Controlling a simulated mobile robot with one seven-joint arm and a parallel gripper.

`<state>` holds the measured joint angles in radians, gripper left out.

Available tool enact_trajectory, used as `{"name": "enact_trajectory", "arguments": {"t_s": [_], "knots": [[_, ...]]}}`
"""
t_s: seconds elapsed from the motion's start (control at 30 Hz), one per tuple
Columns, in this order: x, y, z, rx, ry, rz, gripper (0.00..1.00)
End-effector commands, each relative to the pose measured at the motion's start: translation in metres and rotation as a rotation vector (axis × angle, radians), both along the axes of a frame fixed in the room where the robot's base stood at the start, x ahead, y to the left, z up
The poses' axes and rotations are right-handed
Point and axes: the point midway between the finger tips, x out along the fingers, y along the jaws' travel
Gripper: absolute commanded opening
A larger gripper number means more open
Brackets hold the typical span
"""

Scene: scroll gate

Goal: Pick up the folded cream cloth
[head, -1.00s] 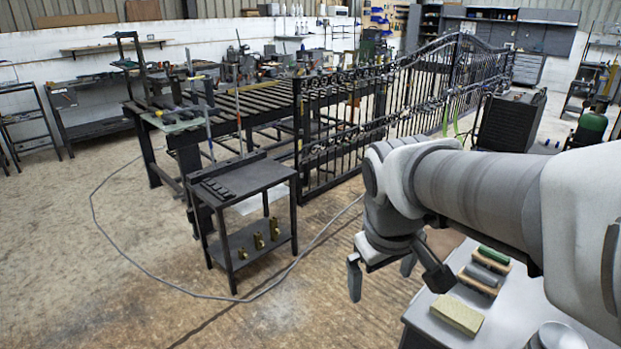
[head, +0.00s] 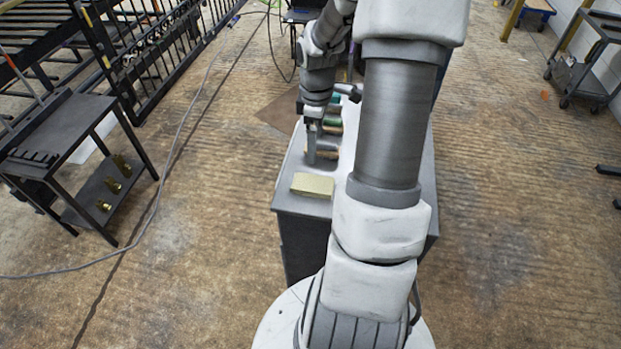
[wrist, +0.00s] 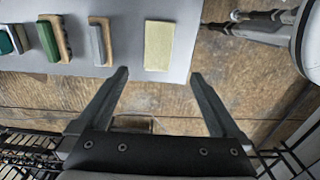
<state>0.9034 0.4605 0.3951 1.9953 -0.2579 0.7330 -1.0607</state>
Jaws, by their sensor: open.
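The folded cream cloth (head: 312,184) lies flat on the near left part of a grey cabinet top (head: 292,165). In the wrist view the cloth (wrist: 159,46) is a pale rectangle, whole in sight, beyond and between my fingertips. My gripper (wrist: 158,76) is open, with its fingers spread wider than the cloth and nothing between them. In the head view my gripper (head: 313,150) hangs behind the cloth, and the two look apart. Its exact height over the top is hard to tell.
In the wrist view, a grey-topped brush-like block (wrist: 100,42), a green one (wrist: 54,40) and a teal item (wrist: 10,40) lie in a row left of the cloth. A dark side table (head: 75,130) with brass pieces stands at left.

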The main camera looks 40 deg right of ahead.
Motion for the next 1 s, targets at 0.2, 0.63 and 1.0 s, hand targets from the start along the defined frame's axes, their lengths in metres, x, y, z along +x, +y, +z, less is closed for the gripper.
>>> {"name": "enact_trajectory", "arguments": {"t_s": [0.2, 0.63, 1.0], "knots": [[-0.001, 0.002, -0.05, 0.004, 0.005, 0.001, 1.0], [0.0, 0.001, -0.106, 0.0, 0.0, -0.001, 1.0], [0.0, -0.003, -0.149, 0.002, 0.003, -0.001, 1.0]]}}
